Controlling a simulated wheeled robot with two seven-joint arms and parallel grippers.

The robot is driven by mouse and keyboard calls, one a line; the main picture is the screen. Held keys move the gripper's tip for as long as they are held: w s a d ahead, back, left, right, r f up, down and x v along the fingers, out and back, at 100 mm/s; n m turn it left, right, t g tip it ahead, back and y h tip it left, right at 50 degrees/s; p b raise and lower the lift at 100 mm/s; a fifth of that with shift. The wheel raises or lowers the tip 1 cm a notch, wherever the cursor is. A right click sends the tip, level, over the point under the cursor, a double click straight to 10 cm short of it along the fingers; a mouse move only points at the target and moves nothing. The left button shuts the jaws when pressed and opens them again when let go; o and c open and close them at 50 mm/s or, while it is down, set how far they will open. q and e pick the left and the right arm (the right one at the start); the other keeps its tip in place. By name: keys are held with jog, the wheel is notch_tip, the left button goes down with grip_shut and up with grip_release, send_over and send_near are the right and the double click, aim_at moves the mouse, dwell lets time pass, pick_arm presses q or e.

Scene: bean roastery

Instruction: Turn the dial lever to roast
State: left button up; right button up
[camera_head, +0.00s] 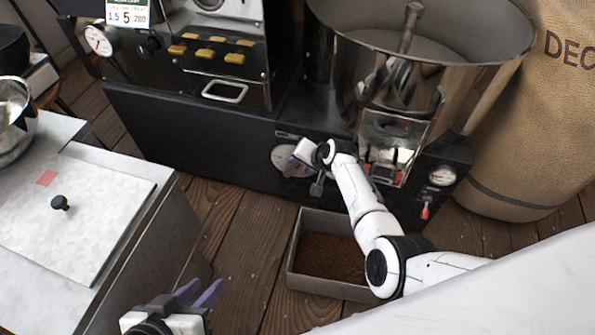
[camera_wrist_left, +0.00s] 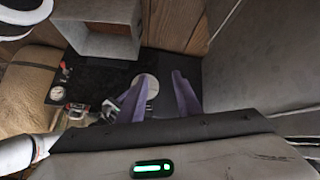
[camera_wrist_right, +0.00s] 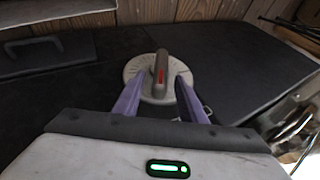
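The dial (camera_wrist_right: 133,72) is a round pale plate on the dark front panel of the roaster, with a grey lever (camera_wrist_right: 160,70) that carries a red mark. In the right wrist view the lever stands nearly upright between the two purple fingers of my right gripper (camera_wrist_right: 158,103); the fingers are open, with gaps to the lever. In the head view the dial (camera_head: 283,158) is partly hidden by my right gripper (camera_head: 300,160). My left gripper (camera_head: 200,295) is open and empty at the bottom, near the counter; its fingers also show in the left wrist view (camera_wrist_left: 160,95).
A grey bin of dark grounds (camera_head: 295,262) stands on the wooden floor below my right arm. A metal drum (camera_head: 490,85) and a burlap sack (camera_head: 540,120) are at the right. A counter with a lidded panel (camera_head: 110,235) is at the left. A red-handled valve (camera_head: 425,211) sits right of the dial.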

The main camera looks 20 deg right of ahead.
jog(key=b+x, duration=0.1)
jog(key=x, duration=0.1)
jog(key=shift+w+f, duration=0.15)
jog(key=shift+f, duration=0.25)
jog(key=shift+w+a+f+b, duration=0.15)
jog(key=shift+w+f+b, duration=0.2)
jog(key=shift+b, duration=0.3)
pick_arm(q)
jog(key=shift+w+d+r+h, duration=0.2)
jog(key=shift+d+r+h, duration=0.1)
jog(key=shift+d, duration=0.2)
jog(key=shift+w+d+r+h, duration=0.15)
jog(key=shift+d+r+h, duration=0.15)
jog(key=shift+d, duration=0.2)
pick_arm(e)
jog(key=shift+r, duration=0.1)
grip_shut()
